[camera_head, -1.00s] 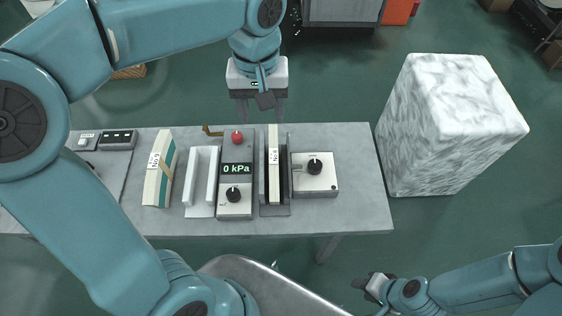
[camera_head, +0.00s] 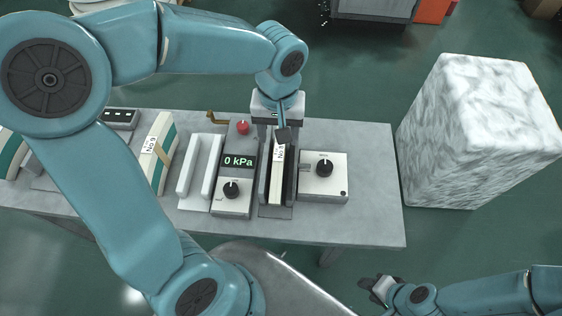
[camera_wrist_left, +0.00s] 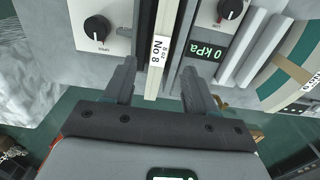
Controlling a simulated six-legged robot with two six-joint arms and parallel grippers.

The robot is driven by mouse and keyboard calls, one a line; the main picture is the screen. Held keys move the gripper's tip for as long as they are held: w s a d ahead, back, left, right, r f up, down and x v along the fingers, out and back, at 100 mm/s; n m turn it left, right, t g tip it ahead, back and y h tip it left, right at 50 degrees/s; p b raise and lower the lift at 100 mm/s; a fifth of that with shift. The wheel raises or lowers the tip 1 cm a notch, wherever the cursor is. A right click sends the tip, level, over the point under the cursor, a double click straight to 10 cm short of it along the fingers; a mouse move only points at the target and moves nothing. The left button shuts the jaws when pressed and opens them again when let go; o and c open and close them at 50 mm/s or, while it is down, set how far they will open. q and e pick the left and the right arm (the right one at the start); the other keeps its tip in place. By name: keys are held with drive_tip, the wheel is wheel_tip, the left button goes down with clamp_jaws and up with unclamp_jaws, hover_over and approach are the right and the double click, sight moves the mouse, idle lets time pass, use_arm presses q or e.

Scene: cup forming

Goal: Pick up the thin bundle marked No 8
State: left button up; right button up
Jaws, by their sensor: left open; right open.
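The thin bundle marked No 8 (camera_head: 277,182) is pale, with a white label at its far end. It stands on edge in a dark slotted holder (camera_head: 264,187) on the grey table. In the left wrist view the bundle (camera_wrist_left: 153,80) runs between my spread fingers, with a gap on each side. My left gripper (camera_head: 278,138) is open over the bundle's far end; its fingertips are partly hidden in the head view. It also shows open in the left wrist view (camera_wrist_left: 158,72). My right gripper (camera_head: 379,290) is open and empty, low at the right, away from the table.
Left of the holder stand a gauge box (camera_head: 234,190) reading 0 kPa, with a red knob, and a white channel piece (camera_head: 199,170). A thicker labelled bundle (camera_head: 153,160) lies farther left. A knob box (camera_head: 323,178) sits close on the right. A marble block (camera_head: 480,130) stands beyond the table.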

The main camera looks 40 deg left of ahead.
sight(279, 152)
use_arm(q)
drive_tip(key=shift+s+f, duration=0.1)
drive_tip(key=shift+f, duration=0.55)
drive_tip(key=f, duration=0.4)
drive_tip(key=shift+w+f, duration=0.2)
drive_tip(key=shift+f, duration=0.2)
drive_tip(key=shift+s, duration=0.15)
drive_tip(key=shift+c, duration=0.3)
clamp_jaws()
